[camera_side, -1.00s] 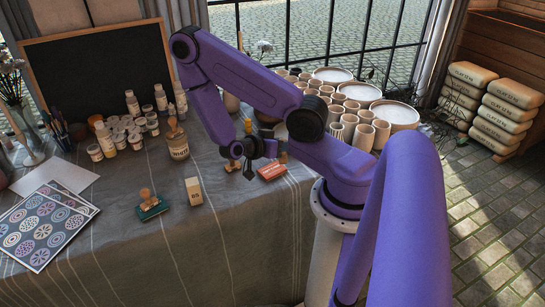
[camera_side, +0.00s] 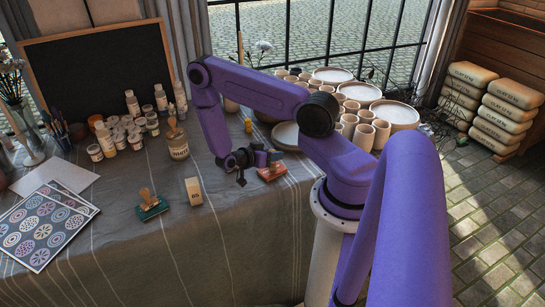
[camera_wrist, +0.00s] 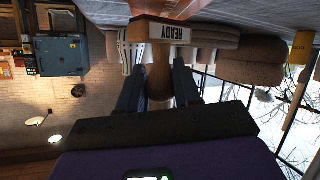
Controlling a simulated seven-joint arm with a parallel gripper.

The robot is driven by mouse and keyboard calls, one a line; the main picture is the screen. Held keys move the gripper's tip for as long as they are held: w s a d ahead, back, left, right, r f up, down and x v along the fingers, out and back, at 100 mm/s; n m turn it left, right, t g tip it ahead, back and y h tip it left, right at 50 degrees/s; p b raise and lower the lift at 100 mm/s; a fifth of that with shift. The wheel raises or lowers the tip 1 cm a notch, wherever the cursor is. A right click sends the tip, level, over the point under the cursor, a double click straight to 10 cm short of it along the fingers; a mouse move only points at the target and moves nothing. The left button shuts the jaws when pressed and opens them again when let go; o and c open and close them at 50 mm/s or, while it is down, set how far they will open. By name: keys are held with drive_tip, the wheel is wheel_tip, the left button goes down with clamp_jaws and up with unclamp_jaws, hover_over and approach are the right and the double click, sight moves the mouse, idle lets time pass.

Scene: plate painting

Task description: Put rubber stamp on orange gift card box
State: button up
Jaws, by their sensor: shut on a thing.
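The rubber stamp (camera_wrist: 154,32) has a pale head marked READY and a wooden handle. In the wrist view its handle is between the fingers of my gripper (camera_wrist: 159,88), which is shut on it. In the side view my gripper (camera_side: 243,170) is low over the right part of the table, just left of the orange gift card box (camera_side: 271,173). The stamp is hard to make out there, and my wrist hides part of that area. An orange surface (camera_wrist: 177,7) shows beyond the stamp head at the top of the wrist view.
A teal box with a wooden-handled stamp (camera_side: 149,203) and a small cream block (camera_side: 194,191) stand to the left. Cups and plates (camera_side: 287,135) stand at the back right. The front cloth is clear.

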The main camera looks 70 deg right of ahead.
drive_tip(key=shift+f, duration=0.4)
drive_tip(key=o, duration=1)
